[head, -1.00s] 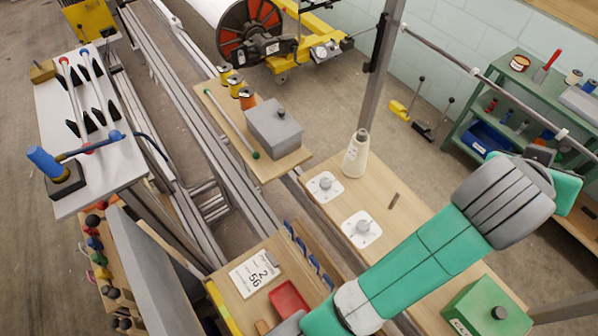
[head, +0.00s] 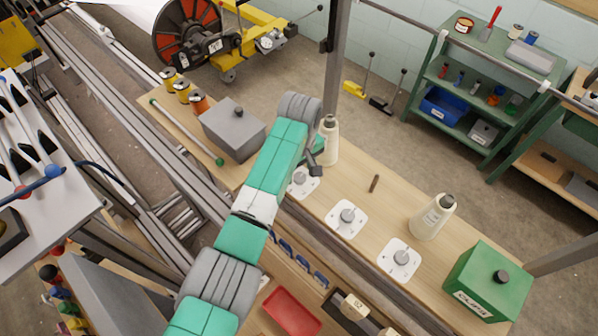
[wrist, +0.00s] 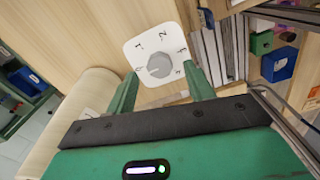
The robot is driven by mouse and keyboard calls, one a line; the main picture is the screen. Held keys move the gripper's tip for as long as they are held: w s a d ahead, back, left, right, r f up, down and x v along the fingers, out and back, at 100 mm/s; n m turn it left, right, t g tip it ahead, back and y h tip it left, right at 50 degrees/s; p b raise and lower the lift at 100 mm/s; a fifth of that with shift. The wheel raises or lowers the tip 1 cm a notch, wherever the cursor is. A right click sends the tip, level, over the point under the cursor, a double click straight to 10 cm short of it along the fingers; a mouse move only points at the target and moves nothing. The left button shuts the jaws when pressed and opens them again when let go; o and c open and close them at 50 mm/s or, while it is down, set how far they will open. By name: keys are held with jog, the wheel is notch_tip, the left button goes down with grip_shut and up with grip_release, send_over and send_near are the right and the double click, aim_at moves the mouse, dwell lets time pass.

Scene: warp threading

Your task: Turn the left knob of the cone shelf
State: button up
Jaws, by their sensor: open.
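The cone shelf (head: 385,205) is a long wooden board with three white dial plates, each with a grey knob. The left knob (head: 299,178) sits at the shelf's left end, partly covered by my arm. In the wrist view the knob (wrist: 159,64) stands on a white plate (wrist: 137,46) with numbers around it. My gripper (wrist: 163,78) is open, its two green fingers reaching to either side of the knob's near edge. I cannot tell whether they touch it. In the head view my gripper (head: 317,155) is mostly hidden by the arm.
A white cone (head: 330,142) stands close beside my gripper. Another cone (head: 433,216) and a green box (head: 488,283) are farther right. A grey box (head: 233,130) sits on a board to the left. A red tray (head: 292,312) lies below.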

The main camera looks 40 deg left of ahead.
aim_at(300, 179)
jog(key=shift+f, duration=1.1)
jog(key=c, duration=1)
